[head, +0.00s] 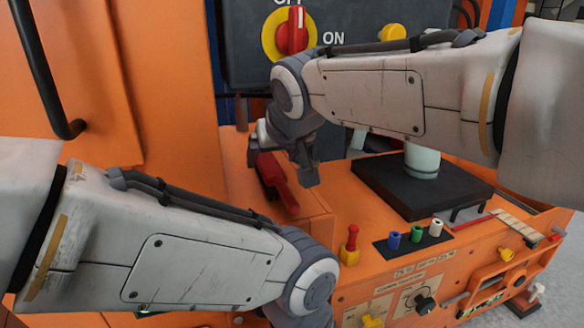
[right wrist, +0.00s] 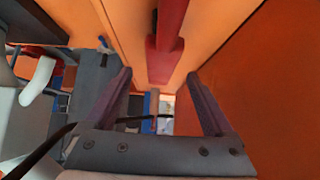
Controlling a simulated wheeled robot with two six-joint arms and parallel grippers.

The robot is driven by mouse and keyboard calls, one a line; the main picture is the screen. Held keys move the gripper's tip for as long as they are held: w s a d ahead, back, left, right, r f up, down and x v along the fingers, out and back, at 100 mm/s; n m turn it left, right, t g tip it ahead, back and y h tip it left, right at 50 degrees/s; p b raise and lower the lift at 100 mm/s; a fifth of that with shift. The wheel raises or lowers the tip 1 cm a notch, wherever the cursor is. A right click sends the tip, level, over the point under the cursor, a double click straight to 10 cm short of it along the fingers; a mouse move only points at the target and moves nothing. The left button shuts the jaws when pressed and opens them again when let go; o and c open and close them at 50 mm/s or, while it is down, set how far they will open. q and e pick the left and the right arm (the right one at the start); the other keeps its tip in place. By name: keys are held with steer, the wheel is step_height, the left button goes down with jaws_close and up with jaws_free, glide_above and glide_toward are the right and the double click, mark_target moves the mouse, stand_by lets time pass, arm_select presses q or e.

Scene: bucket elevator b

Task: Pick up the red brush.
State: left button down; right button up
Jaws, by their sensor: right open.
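The red brush (head: 284,190) lies on the orange ledge of the machine in the head view, partly hidden by my right gripper. In the right wrist view the red brush (right wrist: 164,62) runs from the top edge down toward the space between the fingers. My right gripper (head: 281,171) is open, with one finger on each side of the brush in the head view. In the right wrist view both fingers of the gripper (right wrist: 158,76) are spread, with nothing clamped between them. Whether they touch the brush I cannot tell. Only my left arm shows; its gripper is out of frame.
A dark panel with a red and yellow rotary switch (head: 291,31) stands behind. A black square base (head: 390,196) is right of the brush. An orange wall (head: 170,110) rises left.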

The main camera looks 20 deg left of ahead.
mark_target(269, 163)
steer(key=b+x, duration=0.1)
steer(key=x, duration=0.3)
steer(key=shift+w+a+f, duration=0.1)
steer(key=shift+f, duration=0.05)
steer(key=shift+w+a+f+b, duration=0.25)
steer(key=shift+w+f+b, duration=0.05)
steer(key=shift+w+b, duration=0.05)
steer(key=c, duration=1.3)
steer(key=shift+r, duration=0.1)
jaws_close()
